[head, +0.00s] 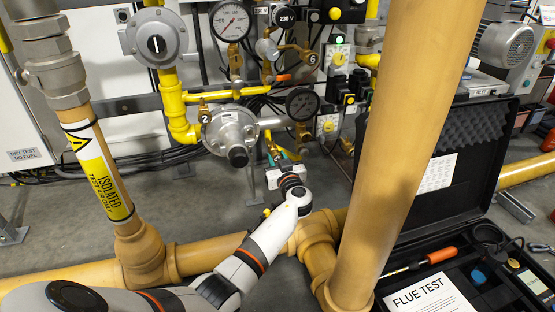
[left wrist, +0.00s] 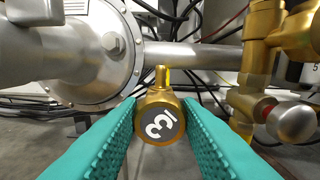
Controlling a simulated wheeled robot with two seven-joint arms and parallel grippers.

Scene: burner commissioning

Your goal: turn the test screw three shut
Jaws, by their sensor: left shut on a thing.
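Test screw three (left wrist: 159,121) is a small brass fitting with a dark round face, seen in the left wrist view below a silver pipe. Its white 3 is turned well away from upright. The teal fingers of my left gripper (left wrist: 160,130) are shut on its two sides. My right gripper is not in view.
A brass fitting marked 2 (head: 205,117) sits left above the regulator. A thick tan pipe (head: 402,130) stands right of my left arm. An open black case (head: 470,165) lies at right.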

